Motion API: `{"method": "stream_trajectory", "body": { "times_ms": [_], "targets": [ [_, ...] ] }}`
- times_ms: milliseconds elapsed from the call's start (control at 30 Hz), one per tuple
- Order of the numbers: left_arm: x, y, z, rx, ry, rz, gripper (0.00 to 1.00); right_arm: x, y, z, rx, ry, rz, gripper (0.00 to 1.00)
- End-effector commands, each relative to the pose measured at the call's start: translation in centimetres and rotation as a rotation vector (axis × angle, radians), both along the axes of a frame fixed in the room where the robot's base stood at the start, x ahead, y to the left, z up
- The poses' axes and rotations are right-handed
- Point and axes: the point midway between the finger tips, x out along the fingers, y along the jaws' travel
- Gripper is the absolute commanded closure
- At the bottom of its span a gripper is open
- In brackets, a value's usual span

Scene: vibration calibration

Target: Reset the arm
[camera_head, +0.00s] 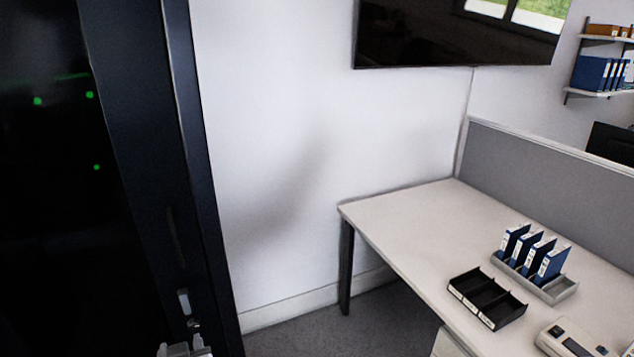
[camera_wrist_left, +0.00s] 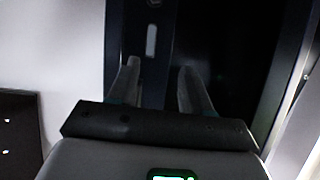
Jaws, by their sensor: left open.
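My left gripper (camera_wrist_left: 158,88) shows in the left wrist view with its two fingers apart and nothing between them. It faces a dark cabinet (camera_wrist_left: 225,50) with a light handle (camera_wrist_left: 151,40) just beyond the fingers. In the head view a pale part of my left gripper (camera_head: 187,349) shows at the bottom edge, below the handle (camera_head: 184,301) of the tall black cabinet (camera_head: 130,150). Whether the fingers touch the cabinet cannot be told. My right gripper is not in view.
A white desk (camera_head: 400,222) stands at the right, holding a black divided tray (camera_head: 487,297), a grey rack (camera_head: 552,289) with several blue binders (camera_head: 535,254), and a boxy device (camera_head: 572,340). A grey partition (camera_head: 560,180) lines the desk. Grey floor (camera_head: 325,330) is clear between cabinet and desk.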

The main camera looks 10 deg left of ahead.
Motion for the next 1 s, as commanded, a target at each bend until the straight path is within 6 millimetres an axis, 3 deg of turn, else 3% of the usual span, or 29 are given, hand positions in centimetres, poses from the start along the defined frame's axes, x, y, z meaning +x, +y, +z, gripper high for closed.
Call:
{"method": "stream_trajectory", "body": {
  "times_ms": [100, 167, 200, 300, 400, 500, 600, 667, 900, 1000],
  "targets": [
    [-0.5, 1.1, -6.8, 0.032, 0.179, 0.008, 0.51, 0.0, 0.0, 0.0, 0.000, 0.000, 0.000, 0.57],
    [-0.7, 0.6, -11.4, 0.031, 0.287, -0.056, 0.51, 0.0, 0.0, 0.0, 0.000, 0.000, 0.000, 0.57],
    [-1.1, -0.3, -14.7, 0.004, 0.357, -0.111, 0.51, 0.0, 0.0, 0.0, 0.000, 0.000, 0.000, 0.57],
    [-3.1, -3.5, -22.3, -0.131, 0.507, -0.256, 0.51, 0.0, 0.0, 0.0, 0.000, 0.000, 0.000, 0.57],
    [-6.6, -7.7, -28.2, -0.316, 0.650, -0.383, 0.51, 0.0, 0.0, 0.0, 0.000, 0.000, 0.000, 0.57],
    [-10.6, -11.9, -31.6, -0.502, 0.783, -0.490, 0.51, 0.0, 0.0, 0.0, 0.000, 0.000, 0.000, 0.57],
    [-13.4, -15.0, -32.2, -0.643, 0.885, -0.568, 0.51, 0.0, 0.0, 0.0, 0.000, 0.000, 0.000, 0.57],
    [-14.4, -15.9, -32.0, -0.700, 0.927, -0.577, 0.51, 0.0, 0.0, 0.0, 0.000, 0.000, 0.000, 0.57],
    [-15.3, -16.2, -31.9, -0.765, 0.960, -0.516, 0.51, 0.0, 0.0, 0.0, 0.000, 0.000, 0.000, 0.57],
    [-15.3, -16.2, -31.9, -0.764, 0.959, -0.516, 0.57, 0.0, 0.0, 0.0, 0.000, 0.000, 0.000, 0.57]
  ]
}}
